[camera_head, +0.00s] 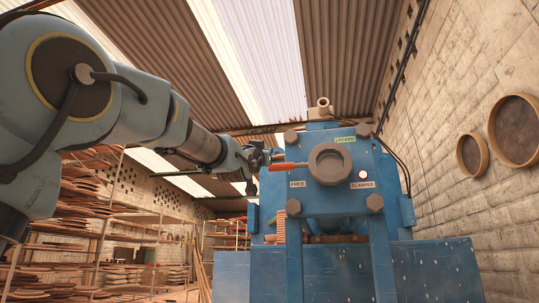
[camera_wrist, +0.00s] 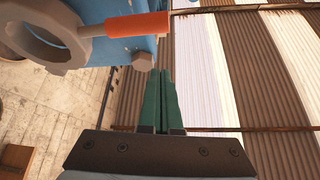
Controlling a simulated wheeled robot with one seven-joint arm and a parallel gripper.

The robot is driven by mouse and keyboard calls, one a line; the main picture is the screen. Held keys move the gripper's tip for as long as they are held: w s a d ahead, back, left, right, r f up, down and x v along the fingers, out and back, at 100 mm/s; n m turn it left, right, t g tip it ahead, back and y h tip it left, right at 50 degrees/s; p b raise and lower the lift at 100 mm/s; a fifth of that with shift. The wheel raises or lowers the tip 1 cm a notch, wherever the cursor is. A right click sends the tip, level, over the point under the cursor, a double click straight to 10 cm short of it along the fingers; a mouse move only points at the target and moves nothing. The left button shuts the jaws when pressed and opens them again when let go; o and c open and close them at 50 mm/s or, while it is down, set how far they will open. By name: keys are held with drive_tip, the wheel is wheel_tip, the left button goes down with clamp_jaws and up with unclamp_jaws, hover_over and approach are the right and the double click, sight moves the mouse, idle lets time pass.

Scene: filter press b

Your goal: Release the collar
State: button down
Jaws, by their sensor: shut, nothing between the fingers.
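The collar (camera_head: 330,163) is a grey-brown ring on the front of the blue press. Its lever has an orange grip (camera_head: 284,167) and points left, just above the FREE label (camera_head: 297,184). In the wrist view the collar (camera_wrist: 30,42) is at the upper left and the orange grip (camera_wrist: 138,24) reaches right from it. My gripper (camera_head: 265,158) is near the left end of the lever; in the wrist view its green fingers (camera_wrist: 159,75) are shut and empty, pointing towards the grip with a visible gap in the picture. Contact cannot be told from the head view.
A green LOCKED label (camera_head: 345,139) is above the collar, and a CLAMPED label (camera_head: 362,185) is at its right beside a red-rimmed lamp (camera_head: 363,174). Large bolts surround the collar. Shelves (camera_head: 90,215) stand at left; a brick wall (camera_head: 470,120) is at right.

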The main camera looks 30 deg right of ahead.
drive_tip(key=v, duration=0.5)
drive_tip(key=shift+s+f+b, duration=0.15)
drive_tip(key=shift+s+b, duration=0.2)
drive_tip(key=shift+s, duration=0.1)
